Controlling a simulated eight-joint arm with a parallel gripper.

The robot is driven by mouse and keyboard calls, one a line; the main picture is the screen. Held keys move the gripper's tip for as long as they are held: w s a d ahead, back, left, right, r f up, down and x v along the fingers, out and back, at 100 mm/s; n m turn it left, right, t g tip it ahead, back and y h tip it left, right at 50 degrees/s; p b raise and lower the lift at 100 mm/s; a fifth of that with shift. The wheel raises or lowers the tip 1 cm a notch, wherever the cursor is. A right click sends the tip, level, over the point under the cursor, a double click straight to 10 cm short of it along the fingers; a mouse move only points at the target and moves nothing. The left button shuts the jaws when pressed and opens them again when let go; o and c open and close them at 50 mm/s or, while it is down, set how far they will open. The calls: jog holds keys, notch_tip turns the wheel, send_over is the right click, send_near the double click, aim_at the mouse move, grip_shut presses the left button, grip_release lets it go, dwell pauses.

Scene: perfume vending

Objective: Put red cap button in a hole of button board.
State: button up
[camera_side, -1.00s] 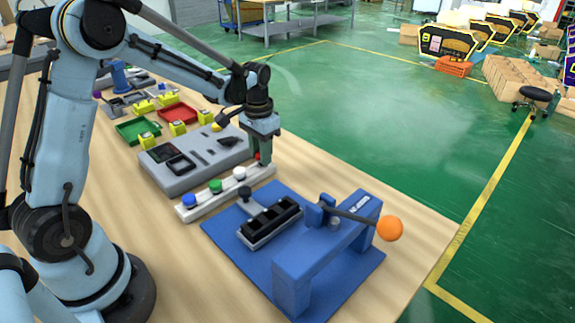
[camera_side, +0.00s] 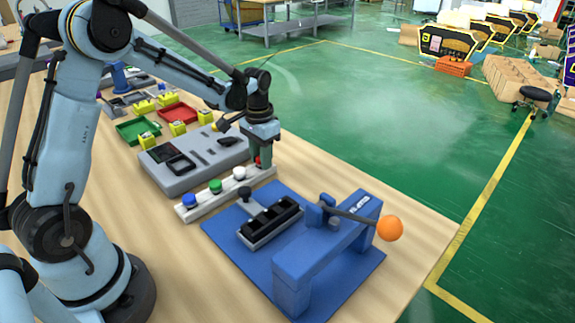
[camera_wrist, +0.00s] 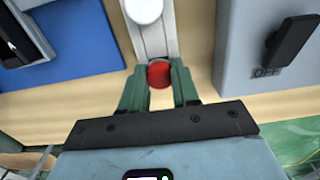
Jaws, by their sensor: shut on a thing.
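My gripper (camera_side: 262,160) is shut on the red cap button (camera_wrist: 160,73) at the far end of the white strip (camera_side: 225,197). In the wrist view its two green fingers stand on either side of the round red cap. The fingers hide most of it in the side view, and its lower part is hidden. A long black block with several recesses, apparently the button board (camera_side: 262,240), lies on the blue base plate beside the strip. I cannot make out the inside of its recesses well.
White (camera_side: 239,173), green (camera_side: 215,187) and blue (camera_side: 189,202) buttons stand along the strip. A blue press frame (camera_side: 300,262) with an orange-knobbed lever (camera_side: 389,228) stands right of the board. A grey panel (camera_side: 185,178) lies left of the strip.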

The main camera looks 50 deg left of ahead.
jog(key=shift+f, duration=0.1)
jog(key=o, duration=1)
jog(key=shift+c, duration=0.2)
jog(key=shift+o, duration=0.3)
jog(key=o, duration=0.5)
jog(key=shift+r, duration=3.55)
